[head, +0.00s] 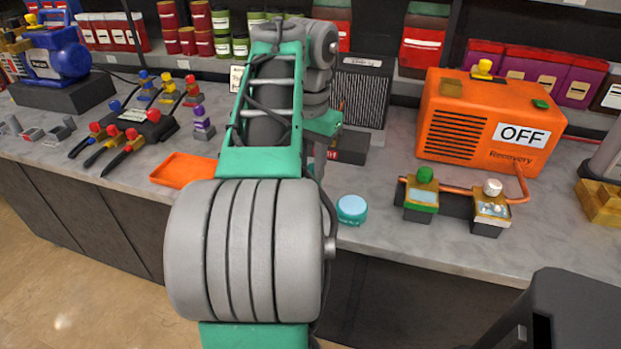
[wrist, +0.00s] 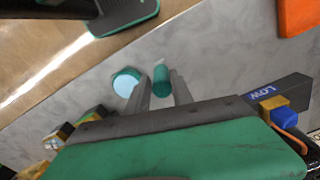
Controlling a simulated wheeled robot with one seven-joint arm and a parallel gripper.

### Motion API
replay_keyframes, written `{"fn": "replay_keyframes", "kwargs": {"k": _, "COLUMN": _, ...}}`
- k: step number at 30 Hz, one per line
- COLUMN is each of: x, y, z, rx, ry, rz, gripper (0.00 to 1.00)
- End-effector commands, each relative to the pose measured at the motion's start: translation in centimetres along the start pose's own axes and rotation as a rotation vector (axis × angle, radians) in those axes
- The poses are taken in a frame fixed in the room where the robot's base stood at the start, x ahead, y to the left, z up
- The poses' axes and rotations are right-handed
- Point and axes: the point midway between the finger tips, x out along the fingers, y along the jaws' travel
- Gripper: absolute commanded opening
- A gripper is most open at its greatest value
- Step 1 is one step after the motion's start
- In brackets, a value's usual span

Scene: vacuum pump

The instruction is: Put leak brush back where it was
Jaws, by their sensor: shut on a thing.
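My gripper (wrist: 160,76) is shut on a small dark green cylinder, which I take to be the leak brush (wrist: 161,82). It shows end-on between the two grey fingers in the wrist view; its far end and any bristles are hidden. A teal round pot with a pale blue top (head: 352,208) stands on the counter near the front edge. The pot also shows beside the left finger in the wrist view (wrist: 126,83). In the head view my arm hides most of the gripper and the brush.
An orange tray (head: 185,169) lies left of my arm. An orange recovery machine (head: 490,120) marked OFF stands at the right, with green-knobbed (head: 421,197) and white-knobbed (head: 491,211) valves before it. A dark block marked LOW (wrist: 268,92) is near my gripper. Some bare counter surrounds the pot.

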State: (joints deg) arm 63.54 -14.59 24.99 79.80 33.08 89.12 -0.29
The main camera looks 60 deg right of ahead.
Motion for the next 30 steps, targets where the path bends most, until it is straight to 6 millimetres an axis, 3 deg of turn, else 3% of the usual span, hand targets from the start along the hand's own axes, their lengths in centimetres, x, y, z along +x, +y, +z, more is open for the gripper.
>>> {"fn": "replay_keyframes", "kwargs": {"k": 10, "x": 0.6, "y": 0.0, "z": 0.0, "rx": -0.001, "ry": 0.003, "rz": -0.002, "gripper": 0.00}}
{"fn": "replay_keyframes", "kwargs": {"k": 11, "x": 0.5, "y": 0.0, "z": 0.0, "rx": -0.001, "ry": 0.002, "rz": -0.001, "gripper": 0.29}}
{"fn": "replay_keyframes", "kwargs": {"k": 18, "x": 0.4, "y": 0.0, "z": 0.0, "rx": -0.001, "ry": 0.002, "rz": -0.001, "gripper": 0.49}}
{"fn": "replay_keyframes", "kwargs": {"k": 26, "x": 0.2, "y": 0.0, "z": 0.0, "rx": -0.001, "ry": 0.002, "rz": -0.001, "gripper": 0.49}}
{"fn": "replay_keyframes", "kwargs": {"k": 30, "x": -1.6, "y": 0.0, "z": 0.0, "rx": -0.001, "ry": 0.002, "rz": -0.001, "gripper": 0.49}}
